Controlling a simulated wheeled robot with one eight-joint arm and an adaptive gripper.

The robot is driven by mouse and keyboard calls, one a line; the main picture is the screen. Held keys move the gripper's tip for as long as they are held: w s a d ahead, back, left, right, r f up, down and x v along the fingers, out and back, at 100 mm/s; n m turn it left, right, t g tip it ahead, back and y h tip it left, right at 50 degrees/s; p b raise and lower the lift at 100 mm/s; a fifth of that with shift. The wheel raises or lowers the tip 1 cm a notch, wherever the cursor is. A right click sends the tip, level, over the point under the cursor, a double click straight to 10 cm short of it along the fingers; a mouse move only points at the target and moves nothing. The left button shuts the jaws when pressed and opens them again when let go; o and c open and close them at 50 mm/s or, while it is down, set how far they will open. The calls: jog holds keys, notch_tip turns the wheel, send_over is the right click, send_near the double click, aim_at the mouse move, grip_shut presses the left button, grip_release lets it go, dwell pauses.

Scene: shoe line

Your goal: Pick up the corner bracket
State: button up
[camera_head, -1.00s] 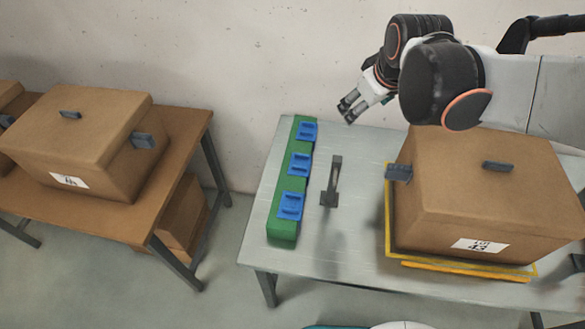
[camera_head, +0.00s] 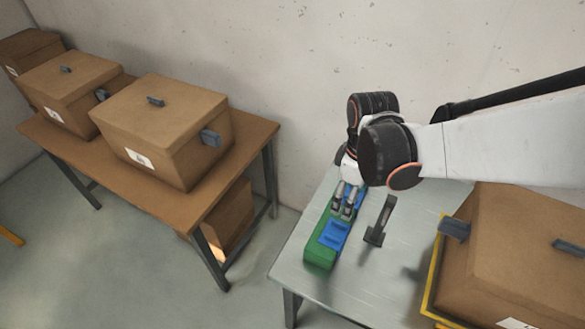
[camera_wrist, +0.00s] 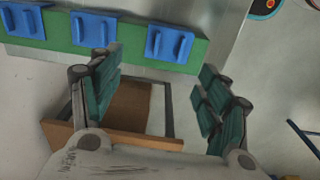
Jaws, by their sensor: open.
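Blue brackets sit in a row on a long green block (camera_head: 318,254) on the grey table. One blue bracket (camera_head: 333,236) shows clearly in the head view; others are partly hidden behind my gripper (camera_head: 343,211). My gripper is open and empty, above the block. In the wrist view, three brackets show along the green block (camera_wrist: 130,57): one at the left (camera_wrist: 22,20), one in the middle (camera_wrist: 93,27) and one at the right (camera_wrist: 170,43). The right one appears beyond the gap between my open fingers (camera_wrist: 158,65), apart from them.
A dark grey upright piece (camera_head: 380,222) stands on the metal table (camera_head: 345,291) just right of the green block. A large cardboard box (camera_head: 510,245) on a yellow-edged base (camera_head: 432,280) fills the table's right side. A brown table (camera_head: 235,165) with boxes stands at the left.

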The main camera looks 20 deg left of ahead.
jog(key=b, duration=0.3)
send_over(335, 233)
jog(key=shift+n, duration=0.3)
jog(key=f, duration=0.8)
jog(key=shift+s+d+f, duration=0.2)
jog(key=shift+f, duration=0.15)
jog(key=shift+w+a+f+b, duration=0.1)
jog(key=shift+f+b, duration=0.55)
jog(key=shift+f, duration=0.7)
jog(key=shift+w+a+f+b, duration=0.1)
jog(key=shift+f+b, duration=0.5)
jog(key=shift+f, duration=0.7)
jog(key=shift+r, duration=0.1)
jog(key=c, duration=1.2)
